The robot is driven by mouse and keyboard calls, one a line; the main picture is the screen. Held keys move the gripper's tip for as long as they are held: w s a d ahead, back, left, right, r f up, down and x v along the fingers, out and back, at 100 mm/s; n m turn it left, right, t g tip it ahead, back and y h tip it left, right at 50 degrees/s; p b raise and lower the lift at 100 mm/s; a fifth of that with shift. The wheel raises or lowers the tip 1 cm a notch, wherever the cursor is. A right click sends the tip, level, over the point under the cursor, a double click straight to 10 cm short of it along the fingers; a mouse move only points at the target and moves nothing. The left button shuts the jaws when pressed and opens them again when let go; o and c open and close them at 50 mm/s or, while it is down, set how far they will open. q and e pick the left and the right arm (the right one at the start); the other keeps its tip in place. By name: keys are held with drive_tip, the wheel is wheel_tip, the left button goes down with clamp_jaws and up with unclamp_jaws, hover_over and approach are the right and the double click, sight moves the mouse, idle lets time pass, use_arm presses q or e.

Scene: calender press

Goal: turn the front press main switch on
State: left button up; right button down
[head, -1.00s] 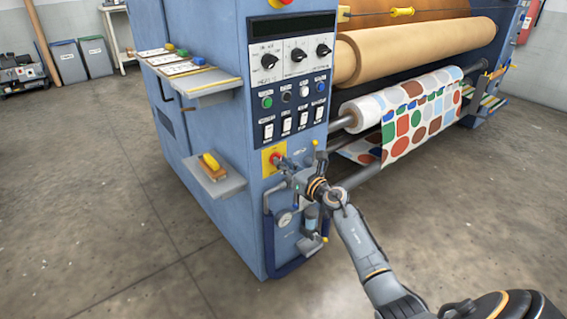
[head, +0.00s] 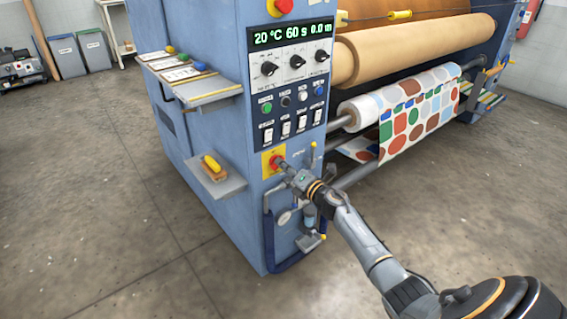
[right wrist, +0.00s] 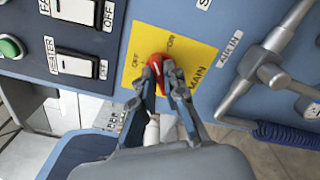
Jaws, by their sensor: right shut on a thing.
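The main switch is a red knob (head: 276,160) on a yellow plate (head: 266,171), low on the blue front panel of the press. In the right wrist view the red knob (right wrist: 158,61) sits on the yellow plate (right wrist: 205,58) marked MAIN, with OFF and ON lettering. My right gripper (head: 281,164) is at the knob. In the right wrist view its two fingers (right wrist: 163,75) are shut around the knob and hide part of it. The display (head: 291,35) at the top of the panel is lit and reads 20 °C, 60 s, 0.0 m. My left gripper is not in view.
Knobs, buttons and white rocker switches (head: 286,129) sit above the main switch. An air-in valve (right wrist: 265,72) with pipes and a blue hose is close beside my gripper. A side shelf (head: 219,182) holds a yellow-handled brush. The floor in front is clear.

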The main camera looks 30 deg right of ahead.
use_arm(q)
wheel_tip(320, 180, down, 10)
drive_tip(key=p, duration=0.2)
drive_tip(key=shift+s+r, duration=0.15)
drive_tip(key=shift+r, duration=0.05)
use_arm(e)
drive_tip(key=shift+d+f+m, duration=0.1)
drive_tip(key=shift+m, duration=1.7)
drive_tip(key=shift+f+m, duration=0.1)
drive_tip(key=shift+m, duration=1.7)
drive_tip(key=c, duration=1.4)
unclamp_jaws()
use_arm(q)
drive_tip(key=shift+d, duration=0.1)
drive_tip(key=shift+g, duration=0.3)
use_arm(e)
drive_tip(key=shift+s, duration=0.15)
drive_tip(key=s, duration=1.1)
drive_tip(key=shift+s+d, duration=0.4)
drive_tip(key=shift+d, duration=0.05)
